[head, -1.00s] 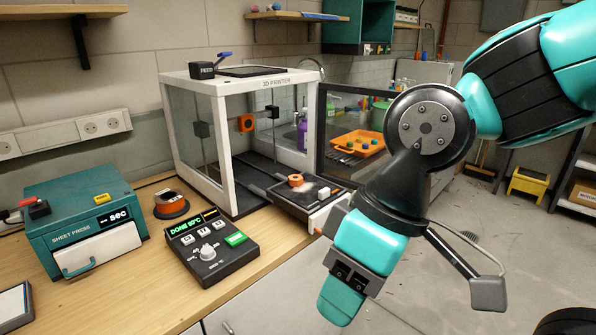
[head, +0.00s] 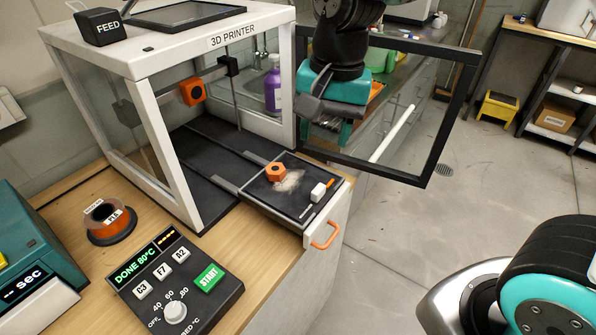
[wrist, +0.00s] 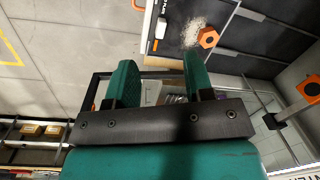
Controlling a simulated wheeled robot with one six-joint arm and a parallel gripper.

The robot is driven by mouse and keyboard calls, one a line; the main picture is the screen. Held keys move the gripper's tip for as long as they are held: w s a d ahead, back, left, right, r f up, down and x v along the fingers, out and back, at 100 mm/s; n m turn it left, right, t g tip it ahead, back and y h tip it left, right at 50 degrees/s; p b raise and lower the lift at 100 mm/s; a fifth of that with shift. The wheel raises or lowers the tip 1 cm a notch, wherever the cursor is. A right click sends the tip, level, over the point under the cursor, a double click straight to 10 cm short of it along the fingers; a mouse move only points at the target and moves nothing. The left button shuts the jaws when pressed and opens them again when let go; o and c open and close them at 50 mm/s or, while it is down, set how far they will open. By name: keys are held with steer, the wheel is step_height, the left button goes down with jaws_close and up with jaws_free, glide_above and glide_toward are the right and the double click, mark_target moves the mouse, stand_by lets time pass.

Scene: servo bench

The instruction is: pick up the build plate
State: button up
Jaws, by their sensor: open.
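The build plate (head: 267,196) is a dark slab drawn out of the front of the 3D printer, with an orange handle (head: 326,235) at its front edge. An orange hexagonal piece (head: 275,171), a pale powdery patch and a small white block (head: 318,191) are on it. In the wrist view the plate (wrist: 180,17) is at the top, beyond the fingers, with the orange piece (wrist: 208,37) near the right finger. My gripper (head: 326,130) is open and empty, above and behind the plate beside the printer door. Its two teal fingers show apart in the wrist view (wrist: 160,68).
The printer's glass door (head: 462,110) stands open to the right. The printer frame (head: 160,140) rises left of the plate. A control box (head: 175,280) reading DONE 80°C and an orange spool (head: 110,222) are on the bench. Open floor lies at the right.

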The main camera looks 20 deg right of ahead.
steer(key=w+m+h, duration=0.1)
steer(key=w+m, duration=0.3)
steer(key=m, duration=0.1)
steer(key=p, duration=0.2)
glide_above(319, 189)
steer(key=f, duration=1.1)
steer(key=shift+a+f, duration=0.3)
steer(key=shift+f, duration=0.05)
steer(key=shift+d+f+p, duration=0.15)
steer(key=shift+f+p, duration=0.3)
steer(key=shift+f, duration=1)
steer(key=shift+d+f+p, duration=0.15)
steer(key=shift+f+p, duration=0.3)
steer(key=shift+f, duration=1)
jaws_close()
